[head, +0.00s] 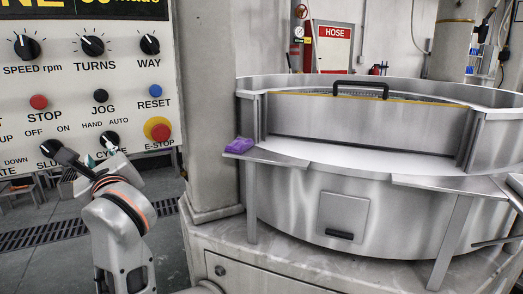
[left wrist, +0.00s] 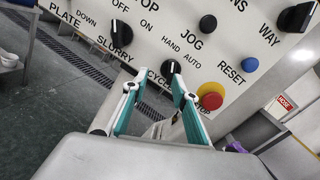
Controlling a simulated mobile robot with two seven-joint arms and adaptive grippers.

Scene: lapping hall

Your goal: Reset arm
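The control panel (head: 95,75) fills the upper left of the head view. My left gripper (head: 100,158) is in front of its lower edge, partly hidden by my own wrist. In the left wrist view the two teal-padded fingers (left wrist: 155,82) stand apart with nothing between them. The black CYCLE knob (head: 109,140) is just beyond the fingertips and also shows in the left wrist view (left wrist: 172,67). I cannot tell whether a finger touches the panel. The blue RESET button (head: 154,104) is up and to the right of the gripper. My right gripper is not in view.
A red E-STOP button (head: 159,131) on yellow sits right of the CYCLE knob. The black SLURRY knob (head: 50,148) is to the left. A round steel lapping machine (head: 345,190) stands at right, with a purple cloth (head: 239,145) on its ledge. Open floor lies below the panel.

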